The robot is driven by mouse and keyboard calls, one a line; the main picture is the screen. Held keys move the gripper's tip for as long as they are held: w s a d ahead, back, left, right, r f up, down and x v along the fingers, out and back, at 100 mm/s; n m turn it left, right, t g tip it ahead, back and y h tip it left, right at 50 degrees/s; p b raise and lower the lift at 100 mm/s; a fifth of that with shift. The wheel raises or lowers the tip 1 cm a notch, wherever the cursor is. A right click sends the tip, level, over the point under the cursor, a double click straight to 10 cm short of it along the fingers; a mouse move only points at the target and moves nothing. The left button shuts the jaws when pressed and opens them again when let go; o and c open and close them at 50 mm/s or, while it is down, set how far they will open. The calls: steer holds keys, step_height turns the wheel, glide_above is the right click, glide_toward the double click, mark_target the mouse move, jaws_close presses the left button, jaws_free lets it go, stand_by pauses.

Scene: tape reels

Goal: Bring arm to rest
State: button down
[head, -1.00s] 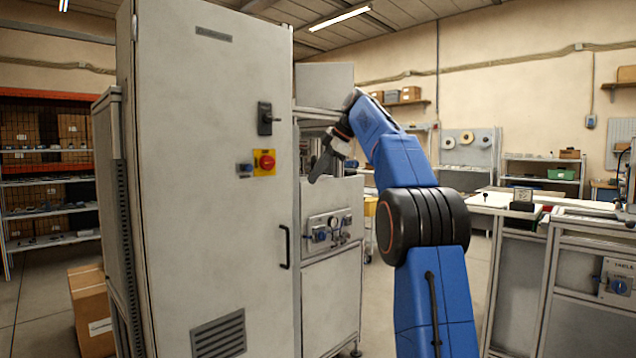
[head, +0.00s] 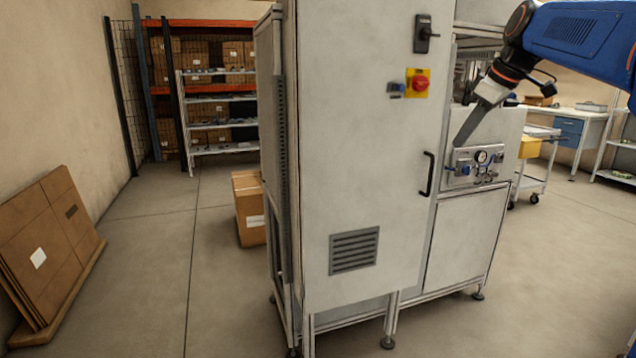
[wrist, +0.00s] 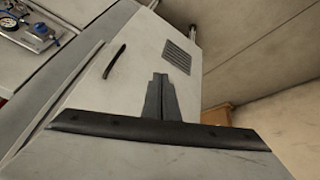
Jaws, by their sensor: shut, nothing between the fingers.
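My blue arm reaches in from the upper right of the head view. My gripper (head: 468,132) hangs at its end, pointing down and left, in front of the grey machine's (head: 492,216) right section, just above the gauge panel. In the wrist view my gripper's two dark fingers (wrist: 160,84) lie side by side, shut, with nothing between them. Past them the wrist view shows the cabinet door (wrist: 137,68) with its black handle and vent. I cannot tell from the head view whether the fingers touch the machine.
The tall cabinet door (head: 350,140) with a red switch (head: 419,83) stands close by. A gauge panel (head: 478,165) is below my gripper. A cardboard box (head: 249,209) stands behind the cabinet, and flat cartons (head: 48,240) lean at the left wall.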

steer(key=s+a+f+m+h, duration=0.1)
steer(key=s+f+m, duration=0.3)
steer(key=s+f, duration=1.2)
steer(key=s+a+f+m+h, duration=0.1)
steer(key=s+a+f+m, duration=0.3)
steer(key=s+f, duration=1.3)
steer(key=shift+s+a+m+h, duration=0.2)
steer(key=shift+s+m+h, duration=0.1)
steer(key=shift+s+m, duration=0.35)
